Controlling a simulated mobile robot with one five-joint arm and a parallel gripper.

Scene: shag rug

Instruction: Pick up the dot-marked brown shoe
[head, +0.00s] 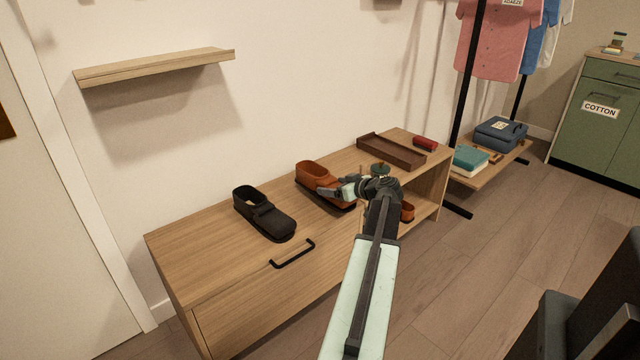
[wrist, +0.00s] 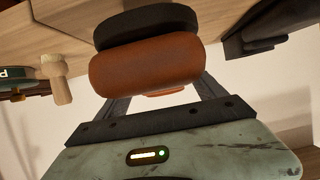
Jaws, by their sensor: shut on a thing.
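A brown shoe (head: 312,175) with a dark sole stands on top of the wooden bench (head: 215,250). My gripper (head: 336,191) is shut on the near end of this shoe. In the wrist view, the rounded brown end of the shoe (wrist: 150,65) lies between the two dark fingers of my gripper (wrist: 160,90). I cannot make out a dot mark on it. The shoe seems still down on the bench, though its contact is partly hidden by my gripper. Another brown shoe (head: 407,212) shows partly in the open compartment below, beside my arm.
A black shoe (head: 264,214) stands to the left on the bench. A brown tray (head: 391,151) and a red item (head: 425,143) lie at its far right. A small green-topped item (head: 380,169) stands close behind my gripper. A wall shelf (head: 155,67) hangs above left.

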